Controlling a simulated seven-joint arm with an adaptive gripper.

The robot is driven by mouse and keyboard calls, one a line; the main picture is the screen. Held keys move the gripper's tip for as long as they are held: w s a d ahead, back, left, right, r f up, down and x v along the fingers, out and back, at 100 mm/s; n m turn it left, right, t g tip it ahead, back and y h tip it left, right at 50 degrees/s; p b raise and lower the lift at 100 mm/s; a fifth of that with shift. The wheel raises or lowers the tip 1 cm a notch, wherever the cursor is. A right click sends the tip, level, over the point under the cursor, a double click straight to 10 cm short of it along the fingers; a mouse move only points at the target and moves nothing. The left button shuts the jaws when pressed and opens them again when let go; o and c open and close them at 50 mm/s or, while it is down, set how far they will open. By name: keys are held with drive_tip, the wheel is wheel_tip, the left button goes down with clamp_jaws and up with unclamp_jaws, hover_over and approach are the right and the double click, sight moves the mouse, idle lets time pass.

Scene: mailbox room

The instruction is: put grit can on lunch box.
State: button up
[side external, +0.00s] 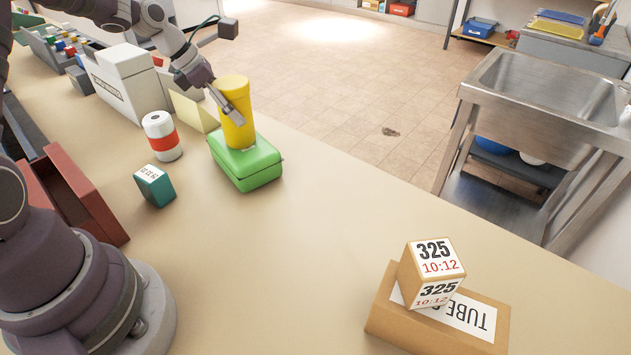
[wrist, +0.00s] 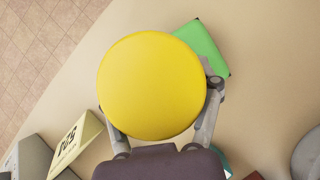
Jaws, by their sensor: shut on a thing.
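The grit can appears to be the tall yellow cylinder (side external: 235,110). It stands upright at the green lunch box (side external: 247,168), its base at the box's lid; I cannot tell whether it rests on the lid or hangs just above it. My gripper (side external: 232,112) is shut on the yellow can, with a finger against its side. In the wrist view the can's round top (wrist: 152,87) fills the middle between my gripper's fingers (wrist: 165,110). It hides much of the green box (wrist: 206,48), whose corner shows at the upper right.
A white can with a red band (side external: 161,138) and a teal box (side external: 155,187) stand left of the lunch box. A cream card (side external: 193,112) stands behind. A cardboard box (side external: 390,318) carrying a smaller box (side external: 415,270) is at the front right. The tabletop between is clear.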

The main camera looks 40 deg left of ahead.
drive_tip(key=shift+f, duration=0.1)
drive_tip(key=o, duration=1.2)
drive_tip(key=v, duration=1.2)
drive_tip(key=s+d+r+m+g+y, duration=0.1)
drive_tip(key=s+d+m+y, duration=0.15)
drive_tip(key=d+m, duration=0.85)
drive_tip(key=shift+s+d+f+m+t+y, duration=0.1)
drive_tip(key=shift+s+d+f+m+t, duration=0.3)
drive_tip(key=shift+s+m, duration=1.95)
drive_tip(key=shift+s+d+f+m+t+y, duration=0.15)
drive_tip(key=shift+s+d+m, duration=0.6)
drive_tip(key=shift+m, duration=3.1)
drive_tip(key=shift+s+d+f+m+t+y, duration=0.2)
drive_tip(key=shift+s+d+m, duration=0.3)
drive_tip(key=shift+s+m, duration=1.85)
